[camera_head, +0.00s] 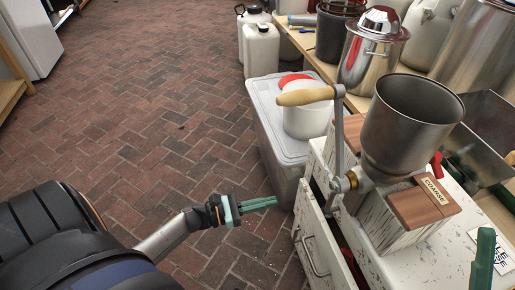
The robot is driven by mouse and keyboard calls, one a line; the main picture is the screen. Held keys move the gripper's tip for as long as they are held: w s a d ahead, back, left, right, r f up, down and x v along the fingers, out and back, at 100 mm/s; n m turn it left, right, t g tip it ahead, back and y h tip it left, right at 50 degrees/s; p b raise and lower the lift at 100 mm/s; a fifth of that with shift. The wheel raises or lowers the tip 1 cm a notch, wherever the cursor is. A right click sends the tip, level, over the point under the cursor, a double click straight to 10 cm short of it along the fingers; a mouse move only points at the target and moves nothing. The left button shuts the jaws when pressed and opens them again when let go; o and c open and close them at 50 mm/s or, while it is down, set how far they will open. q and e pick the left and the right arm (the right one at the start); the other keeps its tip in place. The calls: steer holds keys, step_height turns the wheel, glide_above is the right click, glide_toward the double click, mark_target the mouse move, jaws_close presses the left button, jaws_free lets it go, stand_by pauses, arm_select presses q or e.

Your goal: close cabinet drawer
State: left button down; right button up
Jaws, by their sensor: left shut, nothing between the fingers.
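The white, worn cabinet (461,231) stands at the lower right. Its drawer (316,235) has a metal bar handle (311,257) and stands out from the cabinet body, with a dark gap behind its front. Something red shows inside the gap. My left gripper (275,203) is in the lower middle, its green fingers together and pointing right toward the drawer's side. It is shut and empty, apart from the drawer front.
A hand-crank grinder (408,125) stands on the cabinet, its wooden handle reaching left. A grey cooler (270,95) with a white bucket (307,120) stands behind the drawer. A green upright piece (483,260) is at the lower right. Brick floor (150,110) is clear at left.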

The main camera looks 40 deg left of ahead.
mark_target(306, 193)
arm_select(q)
steer(key=b+x, duration=0.1)
steer(key=x, duration=0.7)
steer(key=shift+w+d, duration=0.15)
arm_select(e)
steer(key=shift+a+f, duration=0.1)
steer(key=shift+f, duration=0.6)
